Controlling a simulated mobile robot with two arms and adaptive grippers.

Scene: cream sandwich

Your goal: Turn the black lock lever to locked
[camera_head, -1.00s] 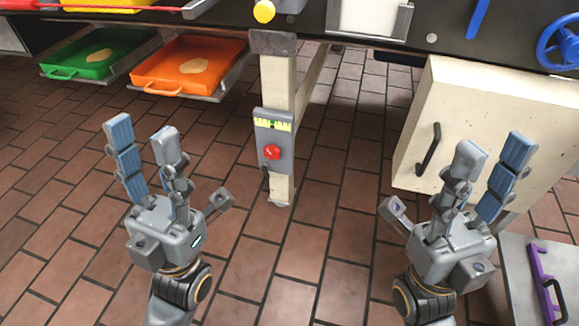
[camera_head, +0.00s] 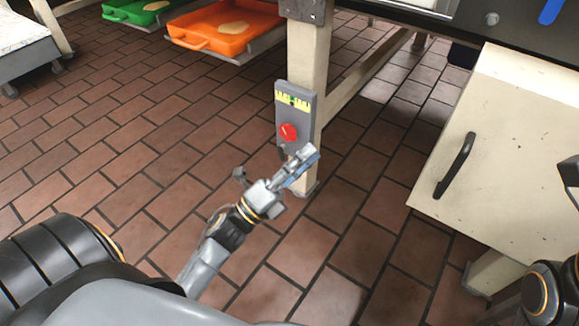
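A grey panel (camera_head: 294,105) is mounted on the cream table leg. It has a yellow-green scale (camera_head: 293,100) and a round red knob (camera_head: 289,132). The lower part of the panel is partly behind my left gripper. I cannot make out a black lock lever or its position clearly; only a small dark part shows below the knob. My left gripper (camera_head: 277,163) is just below and in front of the panel, its blue-padded fingers pointing up right and its thumb standing apart to the left. It looks empty. Contact with the panel cannot be told. Of my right arm (camera_head: 545,292), only parts show at the right edge.
A cream cabinet (camera_head: 510,150) with a black handle (camera_head: 455,166) stands at the right. A grey cart (camera_head: 28,60) is at the far left. Brick floor between is clear.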

